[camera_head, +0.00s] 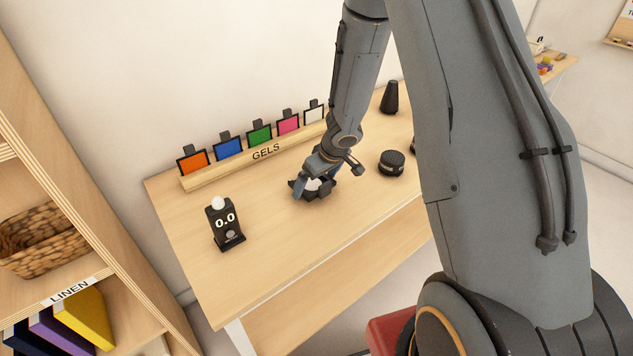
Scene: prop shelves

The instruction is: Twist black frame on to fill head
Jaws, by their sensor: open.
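My gripper (314,191) is low over the middle of the table, with its jaws open. One finger shows at the left of a dark piece with black flaps and a pale middle (317,187), close around it. Gripper and piece overlap, so I cannot tell if they touch. The flaps look like the black frame, and the pale middle may be the fill head's face. I cannot tell whether the two are joined. A round black puck-like piece (391,164) lies to the right.
A black device with a face (225,224) stands at the left on the table (270,268). A GELS rack (264,154) with several coloured frames runs along the back. A black cone (390,98) stands at the far right. The front middle is clear.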

